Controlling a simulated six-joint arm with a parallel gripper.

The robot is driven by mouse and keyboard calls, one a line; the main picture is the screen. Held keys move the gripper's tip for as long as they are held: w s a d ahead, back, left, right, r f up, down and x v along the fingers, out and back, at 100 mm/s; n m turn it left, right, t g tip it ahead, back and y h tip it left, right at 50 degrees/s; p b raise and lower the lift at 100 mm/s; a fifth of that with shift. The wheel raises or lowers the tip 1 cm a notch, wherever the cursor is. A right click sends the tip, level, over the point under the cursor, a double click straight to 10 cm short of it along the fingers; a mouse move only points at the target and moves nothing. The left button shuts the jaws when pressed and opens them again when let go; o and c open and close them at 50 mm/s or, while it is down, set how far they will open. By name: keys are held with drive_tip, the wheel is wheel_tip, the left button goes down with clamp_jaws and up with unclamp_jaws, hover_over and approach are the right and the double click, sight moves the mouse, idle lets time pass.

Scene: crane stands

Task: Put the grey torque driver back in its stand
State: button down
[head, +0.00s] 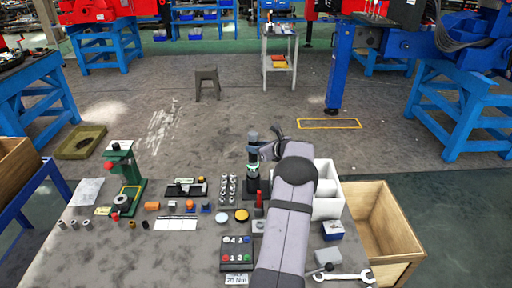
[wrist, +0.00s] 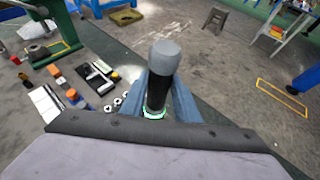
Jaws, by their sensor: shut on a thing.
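The grey torque driver (head: 253,137) is upright at the end of my arm in the head view. In the wrist view its grey cap (wrist: 165,55), black body and pale green ring show. My gripper (wrist: 168,100) is shut on it, with a blue finger on each side. In the head view the gripper (head: 265,151) is beside the driver's upper part. A dark upright piece (head: 252,184) shows below the green ring. I cannot tell whether it is the driver's lower part or a stand. The driver's lower end is hidden in the wrist view.
A green press (head: 126,178) stands at the left of the bench. Several metal sockets (head: 227,190) stand left of the driver. A white bin (head: 327,187) and a wooden crate (head: 404,248) are at the right. A red-handled tool (head: 259,201) stands close in front.

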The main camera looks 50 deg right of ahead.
sight(255, 155)
drive_tip(key=shift+d+f+b, duration=0.1)
drive_tip(key=shift+f+b, duration=1.4)
drive_tip(key=shift+f, duration=0.15)
drive_tip(key=c, duration=1.3)
unclamp_jaws()
drive_tip(key=shift+r, duration=0.1)
drive_tip(key=shift+s+f, duration=0.1)
drive_tip(key=shift+f, duration=0.25)
drive_tip(key=shift+r, duration=0.15)
drive_tip(key=v, duration=0.5)
